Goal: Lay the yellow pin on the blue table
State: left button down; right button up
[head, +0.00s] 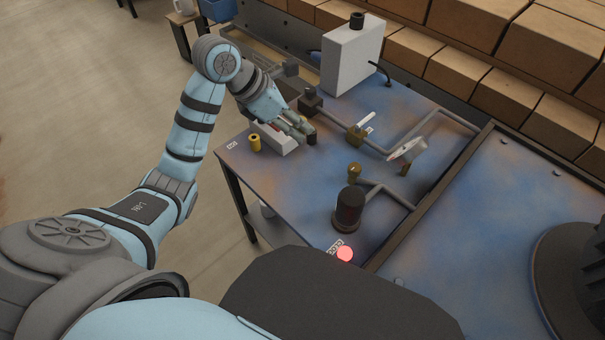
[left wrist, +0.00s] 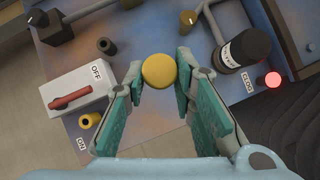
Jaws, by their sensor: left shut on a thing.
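In the left wrist view my left gripper (left wrist: 160,78) is shut on the yellow pin (left wrist: 159,71), whose round end shows between the teal fingertips. In the head view the same gripper (head: 300,128) is over the blue table (head: 260,187), close to the white switch box; the pin is hidden there. From these views I cannot tell how high the pin is held. My right gripper is not in view.
The white box (left wrist: 80,90) with a red lever, a yellow hollow piece (left wrist: 90,120) and a dark hollow piece (left wrist: 107,46) stand near the gripper. A dark cylinder (head: 348,208), a red lamp (head: 344,254) and pipes (head: 400,198) lie to the right. The table's front-left area is clear.

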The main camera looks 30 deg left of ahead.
pick_arm(q)
notch_tip(320, 180, down, 14)
jog(key=b, duration=0.3)
jog(key=shift+f, duration=0.1)
jog(key=shift+w, duration=0.1)
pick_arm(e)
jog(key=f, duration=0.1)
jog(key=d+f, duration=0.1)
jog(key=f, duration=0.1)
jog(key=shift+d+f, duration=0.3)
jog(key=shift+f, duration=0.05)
pick_arm(q)
jog(key=shift+f, duration=0.2)
jog(key=c, duration=1.3)
grip_release()
jog(key=shift+c, duration=0.2)
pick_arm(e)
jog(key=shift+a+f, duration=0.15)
